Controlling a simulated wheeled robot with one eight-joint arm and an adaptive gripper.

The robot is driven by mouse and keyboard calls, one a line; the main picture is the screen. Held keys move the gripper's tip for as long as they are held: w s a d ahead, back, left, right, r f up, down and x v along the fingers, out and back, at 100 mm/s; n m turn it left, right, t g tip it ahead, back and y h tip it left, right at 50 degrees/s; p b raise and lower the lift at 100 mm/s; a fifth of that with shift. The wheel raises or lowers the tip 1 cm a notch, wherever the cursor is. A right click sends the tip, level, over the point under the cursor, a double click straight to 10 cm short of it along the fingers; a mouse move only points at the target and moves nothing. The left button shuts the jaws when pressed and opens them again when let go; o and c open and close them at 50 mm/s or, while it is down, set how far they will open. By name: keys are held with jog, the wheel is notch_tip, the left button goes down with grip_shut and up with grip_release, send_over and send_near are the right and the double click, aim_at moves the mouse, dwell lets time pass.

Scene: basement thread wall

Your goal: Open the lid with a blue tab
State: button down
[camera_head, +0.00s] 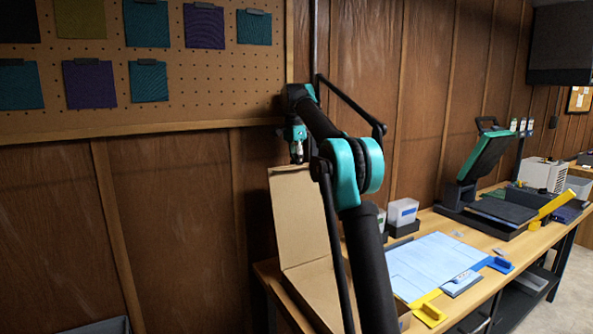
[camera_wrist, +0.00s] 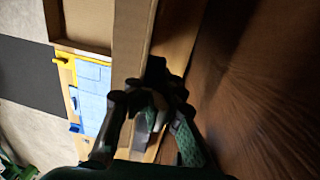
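A cardboard box (camera_head: 312,290) stands at the near left end of the bench with its tall lid (camera_head: 300,222) raised upright against the wall side. The lid also shows in the wrist view (camera_wrist: 130,45). No blue tab shows on this lid. A bright blue tab (camera_head: 500,264) sits at the right edge of a flat light-blue panel (camera_head: 435,262) on the bench; a blue piece also shows in the wrist view (camera_wrist: 75,127). My gripper (camera_head: 297,155) is close above the lid's top edge. In the wrist view its dark fingers (camera_wrist: 150,100) are shadowed, so their opening and any contact are unclear.
A yellow piece (camera_head: 430,313) sits at the panel's near corner. A small white box (camera_head: 402,212) stands behind the panel. A press with a raised teal top (camera_head: 487,155) stands farther right. The wood wall (camera_head: 365,90) is close behind my gripper.

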jog(key=shift+w, duration=0.1)
jog(key=c, duration=1.6)
grip_release()
jog(key=shift+d, duration=0.1)
